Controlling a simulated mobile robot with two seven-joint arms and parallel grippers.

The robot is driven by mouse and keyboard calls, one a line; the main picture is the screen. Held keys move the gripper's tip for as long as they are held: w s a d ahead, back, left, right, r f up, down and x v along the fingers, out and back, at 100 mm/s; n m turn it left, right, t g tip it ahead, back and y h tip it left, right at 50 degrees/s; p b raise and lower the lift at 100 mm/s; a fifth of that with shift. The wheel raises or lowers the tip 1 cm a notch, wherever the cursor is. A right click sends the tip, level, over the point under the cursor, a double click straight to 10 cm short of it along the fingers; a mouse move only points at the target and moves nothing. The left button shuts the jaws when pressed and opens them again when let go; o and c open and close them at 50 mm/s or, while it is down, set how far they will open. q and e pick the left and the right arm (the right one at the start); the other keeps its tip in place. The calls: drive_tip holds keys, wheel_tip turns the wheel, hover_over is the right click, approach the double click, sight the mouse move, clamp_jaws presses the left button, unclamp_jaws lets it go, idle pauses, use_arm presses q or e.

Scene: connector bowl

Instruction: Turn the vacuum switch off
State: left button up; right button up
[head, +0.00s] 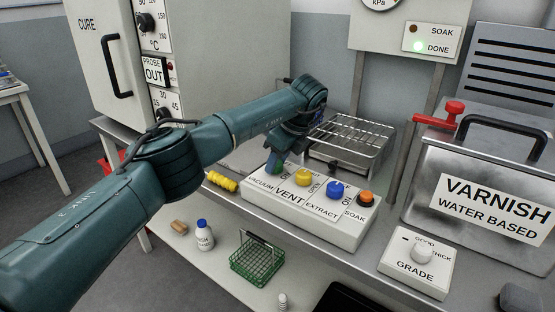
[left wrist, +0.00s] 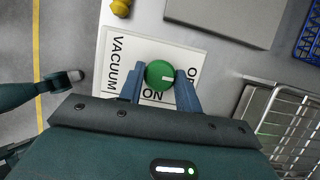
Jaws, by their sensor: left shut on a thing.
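The vacuum switch is a round green knob (left wrist: 159,72) on a white label plate (left wrist: 116,75) marked VACUUM. My left gripper (left wrist: 160,88) is shut on this knob, one blue finger on each side. A short white mark on the knob points to the right in the left wrist view. ON is printed below the knob, and a partly hidden "OF" is to its upper right. In the head view the knob (head: 274,166) shows only partly under my left gripper (head: 277,158), at the left end of the white switch panel (head: 300,218).
Yellow, blue and orange knobs (head: 335,188) sit along the panel to the right. A wire rack tray (head: 350,140) stands behind it. A varnish tank (head: 480,190) and a grade dial box (head: 418,262) are at right.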

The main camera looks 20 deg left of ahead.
use_arm(q)
drive_tip(key=o, duration=1)
drive_tip(key=shift+c, duration=0.2)
drive_tip(key=v, duration=1.3)
drive_tip(key=shift+p, duration=0.35)
drive_tip(key=shift+s+d+r, duration=0.1)
